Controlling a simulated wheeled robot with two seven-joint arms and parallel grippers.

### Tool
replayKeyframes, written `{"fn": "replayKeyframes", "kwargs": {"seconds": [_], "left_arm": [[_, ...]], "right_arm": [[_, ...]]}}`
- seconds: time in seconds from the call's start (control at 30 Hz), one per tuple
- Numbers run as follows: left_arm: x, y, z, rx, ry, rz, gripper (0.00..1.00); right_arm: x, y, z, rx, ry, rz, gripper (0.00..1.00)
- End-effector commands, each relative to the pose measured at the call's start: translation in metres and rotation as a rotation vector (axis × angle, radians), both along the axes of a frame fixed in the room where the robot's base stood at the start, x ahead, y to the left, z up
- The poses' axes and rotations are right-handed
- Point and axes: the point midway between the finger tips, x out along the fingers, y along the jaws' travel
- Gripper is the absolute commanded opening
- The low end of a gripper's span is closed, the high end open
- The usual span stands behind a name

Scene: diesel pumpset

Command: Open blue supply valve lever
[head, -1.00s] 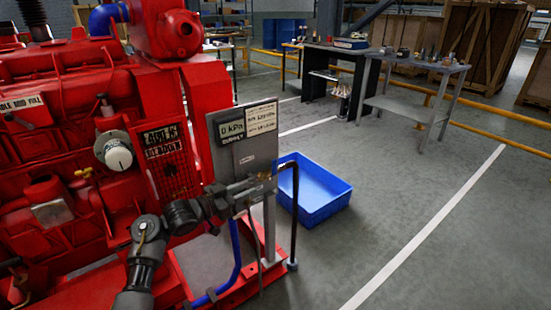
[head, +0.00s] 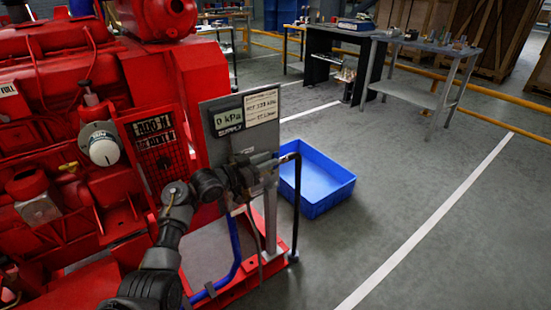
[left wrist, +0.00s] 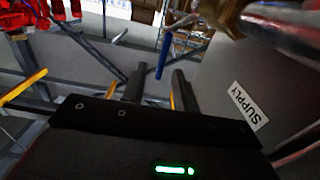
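The blue supply valve lever (left wrist: 162,57) shows in the left wrist view as a narrow blue bar. It appears between and beyond my two finger tips, with gaps on both sides. A brass valve part (left wrist: 230,14) is at the top right of that view. My left gripper (left wrist: 157,82) is open and looks empty. In the head view my left gripper (head: 256,172) is in front of the lower part of the grey supply panel (head: 221,148), and it hides the valve and lever there. My right gripper is not in view.
The gauge display (head: 228,119) reads 0 kPa. The red engine (head: 70,130) fills the left. A dark upright pipe (head: 297,205) stands just right of my gripper. A blue crate (head: 322,202) is on the floor behind it. The floor to the right is clear.

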Motion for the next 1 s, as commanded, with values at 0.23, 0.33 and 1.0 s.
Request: {"fn": "replayKeyframes", "kwargs": {"seconds": [0.23, 0.33, 1.0], "left_arm": [[0.019, -0.024, 0.000, 0.000, 0.000, 0.002, 0.29], [0.022, -0.028, -0.001, 0.001, 0.000, 0.003, 0.29], [0.023, -0.030, 0.000, 0.001, 0.000, 0.003, 0.00]], "right_arm": [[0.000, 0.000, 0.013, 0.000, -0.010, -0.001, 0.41], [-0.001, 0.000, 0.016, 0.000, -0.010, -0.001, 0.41], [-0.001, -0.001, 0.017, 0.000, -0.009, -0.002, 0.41]]}}
